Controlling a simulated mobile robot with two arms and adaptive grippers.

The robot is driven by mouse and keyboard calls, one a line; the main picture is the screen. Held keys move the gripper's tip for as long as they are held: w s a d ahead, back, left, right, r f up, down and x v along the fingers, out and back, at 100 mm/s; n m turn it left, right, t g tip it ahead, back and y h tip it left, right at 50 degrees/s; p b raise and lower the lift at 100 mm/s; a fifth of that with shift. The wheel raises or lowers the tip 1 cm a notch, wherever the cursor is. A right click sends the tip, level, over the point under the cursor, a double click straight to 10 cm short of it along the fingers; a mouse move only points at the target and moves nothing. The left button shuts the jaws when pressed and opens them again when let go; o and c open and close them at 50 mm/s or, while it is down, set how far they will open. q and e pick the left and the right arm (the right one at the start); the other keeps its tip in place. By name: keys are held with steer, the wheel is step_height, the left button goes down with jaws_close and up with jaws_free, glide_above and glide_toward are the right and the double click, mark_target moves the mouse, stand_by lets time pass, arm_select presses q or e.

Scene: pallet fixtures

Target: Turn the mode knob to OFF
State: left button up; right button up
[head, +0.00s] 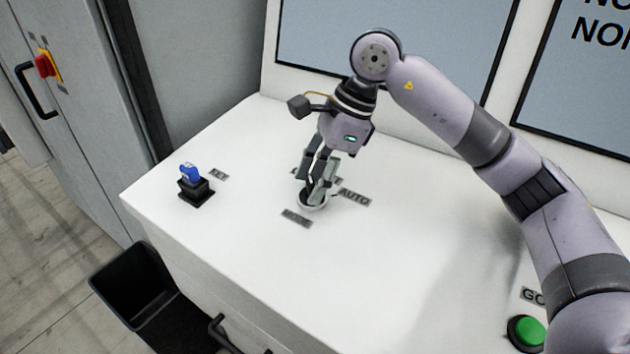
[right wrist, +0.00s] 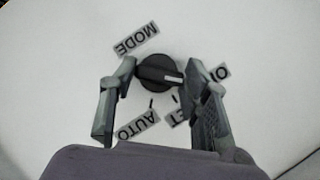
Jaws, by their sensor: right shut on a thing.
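The mode knob (right wrist: 155,74) is black and round with a white pointer mark. In the right wrist view the mark points right, roughly toward a partly hidden label starting with O (right wrist: 219,73). The MODE label (right wrist: 136,40), the AUTO label (right wrist: 137,125) and a partly hidden label ending in ET (right wrist: 180,117) lie around it. My right gripper (head: 318,194) is down at the panel, its fingers on opposite sides of the knob, shut on it; the wrist view shows this too (right wrist: 156,70). In the head view the fingers mostly hide the knob. My left gripper is not in view.
A green button (head: 525,332) is at the lower right. Screens (head: 440,45) rise behind. A dark bin (head: 135,285) stands below the panel's left end.

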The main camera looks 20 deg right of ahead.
steer(key=shift+r, duration=0.1)
stand_by(0.3)
steer(key=o, duration=1.2)
steer(key=shift+c, duration=0.2)
steer(key=v, duration=1.2)
